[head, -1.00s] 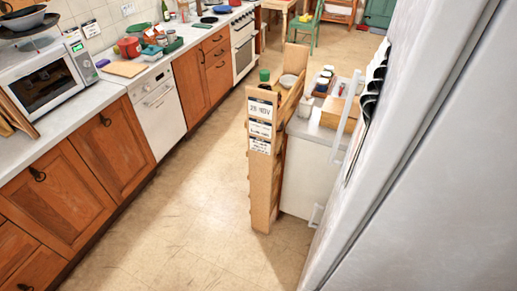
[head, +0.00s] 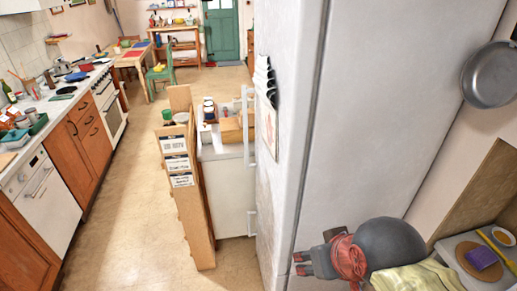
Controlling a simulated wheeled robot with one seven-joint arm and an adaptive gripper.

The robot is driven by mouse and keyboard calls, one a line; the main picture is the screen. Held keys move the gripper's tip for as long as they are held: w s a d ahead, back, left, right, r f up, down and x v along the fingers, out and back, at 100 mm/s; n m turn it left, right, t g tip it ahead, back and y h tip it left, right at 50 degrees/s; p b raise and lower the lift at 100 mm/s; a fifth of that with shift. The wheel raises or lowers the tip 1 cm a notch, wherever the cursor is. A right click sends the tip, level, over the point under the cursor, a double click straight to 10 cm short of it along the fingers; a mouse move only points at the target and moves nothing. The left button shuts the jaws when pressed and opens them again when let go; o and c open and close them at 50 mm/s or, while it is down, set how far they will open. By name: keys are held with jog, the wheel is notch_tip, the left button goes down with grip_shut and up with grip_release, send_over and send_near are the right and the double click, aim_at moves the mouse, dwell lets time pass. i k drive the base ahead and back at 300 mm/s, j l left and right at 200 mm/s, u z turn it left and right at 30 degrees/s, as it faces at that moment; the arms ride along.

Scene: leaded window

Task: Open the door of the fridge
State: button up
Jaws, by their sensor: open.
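The fridge (head: 400,110) is a tall grey-white block filling the middle of the head view, its broad side towards me. Its door (head: 292,120) is the narrower slab left of the dark vertical seam and looks shut. My gripper (head: 301,264) is low in the view in front of the fridge side, pointing left. Its dark fingers are apart with nothing between them. It is below and right of the handles, not touching them.
A wooden rack (head: 195,215) with labels stands beside a white cabinet, left of the fridge. Open floor (head: 130,185) lies between it and the left counter. A pan (head: 490,75) hangs at right above a cluttered worktop (head: 450,245).

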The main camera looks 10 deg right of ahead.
aim_at(292, 33)
jog(key=i+j, duration=0.9)
jog(key=i, duration=0.2)
